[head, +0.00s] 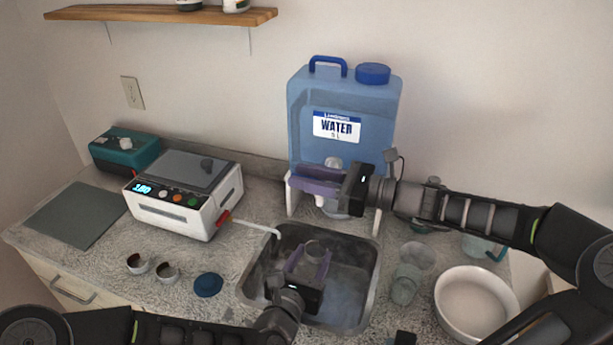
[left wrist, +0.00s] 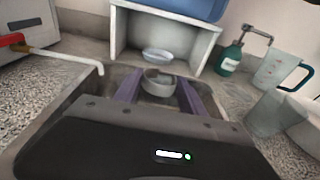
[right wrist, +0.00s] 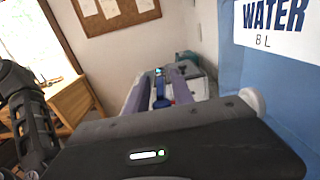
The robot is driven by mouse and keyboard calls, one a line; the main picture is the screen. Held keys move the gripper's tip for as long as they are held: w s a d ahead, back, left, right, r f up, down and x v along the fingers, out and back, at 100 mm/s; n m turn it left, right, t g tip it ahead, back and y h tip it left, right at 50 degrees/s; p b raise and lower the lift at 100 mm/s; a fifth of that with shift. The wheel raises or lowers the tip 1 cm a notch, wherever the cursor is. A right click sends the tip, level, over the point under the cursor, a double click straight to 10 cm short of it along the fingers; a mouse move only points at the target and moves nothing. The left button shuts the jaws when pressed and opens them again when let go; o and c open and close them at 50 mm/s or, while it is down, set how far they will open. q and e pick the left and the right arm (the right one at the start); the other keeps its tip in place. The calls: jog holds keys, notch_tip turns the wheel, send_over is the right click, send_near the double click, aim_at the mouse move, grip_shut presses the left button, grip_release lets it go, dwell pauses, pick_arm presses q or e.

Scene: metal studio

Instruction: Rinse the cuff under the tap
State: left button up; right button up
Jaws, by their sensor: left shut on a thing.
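The cuff (left wrist: 158,83), a small greyish ring, sits between the purple fingers of my left gripper (left wrist: 160,88). That gripper is shut on it and holds it over the sink (head: 366,285); the cuff also shows in the head view (head: 313,246). The blue water tank (head: 300,120) stands on a white stand behind the sink. Its pale tap (head: 333,162) is partly hidden by my right gripper (head: 318,180), whose fingers point left across the tank's front. In the right wrist view a blue part (right wrist: 160,92) shows between its spread fingers, apparently without being gripped.
A white machine (head: 170,218) with a thin spout reaching over the sink's edge stands to the left. A clear cup (head: 405,285), a white bowl (head: 475,303) and a green bottle (left wrist: 230,60) stand to the right. Small cups (head: 138,263) and a blue lid (head: 208,285) lie left of the sink.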

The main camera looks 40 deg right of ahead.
grip_shut()
dwell(0.3)
jog(key=shift+s+a+r+n+g+y, duration=0.1)
jog(key=shift+s+a+n+g+y, duration=0.05)
jog(key=shift+n+g+y, duration=0.8)
jog(key=shift+s+a+f+n+g+y, duration=0.1)
jog(key=shift+s+n+g+y, duration=0.05)
jog(key=shift+n+g+y, duration=0.8)
jog(key=shift+s+a+r+n+g+y, duration=0.1)
jog(key=shift+s+a+n+g+y, duration=0.05)
jog(key=shift+n+g+y, duration=0.8)
jog(key=shift+m, duration=0.25)
jog(key=shift+o, duration=0.7)
grip_release()
notch_tip(320, 180, up, 10)
